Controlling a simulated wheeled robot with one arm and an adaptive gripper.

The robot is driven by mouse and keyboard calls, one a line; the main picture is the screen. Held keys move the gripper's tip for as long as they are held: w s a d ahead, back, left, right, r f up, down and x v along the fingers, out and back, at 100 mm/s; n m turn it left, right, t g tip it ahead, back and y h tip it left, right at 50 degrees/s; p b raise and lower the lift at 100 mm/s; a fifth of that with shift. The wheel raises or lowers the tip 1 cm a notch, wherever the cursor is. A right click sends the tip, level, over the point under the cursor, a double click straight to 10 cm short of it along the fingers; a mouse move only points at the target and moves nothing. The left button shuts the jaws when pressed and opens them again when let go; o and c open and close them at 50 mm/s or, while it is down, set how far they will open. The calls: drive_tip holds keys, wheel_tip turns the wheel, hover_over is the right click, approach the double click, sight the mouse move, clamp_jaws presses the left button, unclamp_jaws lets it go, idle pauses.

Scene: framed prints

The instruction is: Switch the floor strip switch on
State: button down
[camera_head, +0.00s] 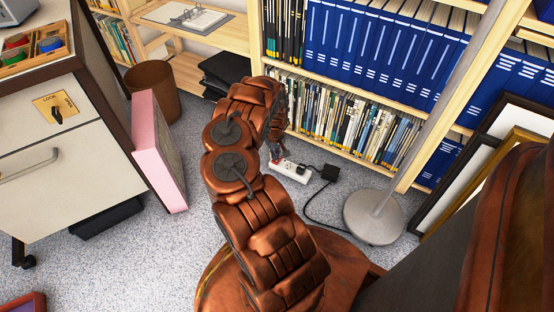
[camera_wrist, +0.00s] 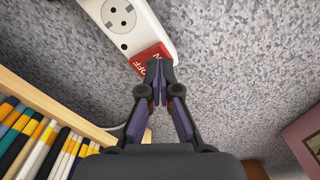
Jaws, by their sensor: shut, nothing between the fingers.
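The white floor power strip (camera_head: 291,171) lies on the speckled carpet in front of the bookshelf. In the wrist view the strip (camera_wrist: 168,22) runs in from the top, with a round socket and a red switch (camera_wrist: 148,57) at its near end, marked OFF and partly covered by my fingers. My gripper (camera_wrist: 158,74) is shut and empty, its fingertips over the lower right edge of the red switch. I cannot tell whether they touch it. In the head view my gripper (camera_head: 277,145) points down at the strip's left end, mostly hidden by my arm.
A black plug (camera_head: 329,172) with a cable stands at the strip's right end. A lamp base (camera_head: 374,217) is to the right. Bookshelves (camera_head: 345,153) rise just behind.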

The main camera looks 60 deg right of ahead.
drive_tip(key=shift+f+b, duration=0.75)
drive_tip(key=shift+f, duration=0.3)
idle(0.6)
drive_tip(key=shift+r, duration=0.1)
drive_tip(key=shift+r+p, duration=3)
drive_tip(key=shift+r, duration=0.45)
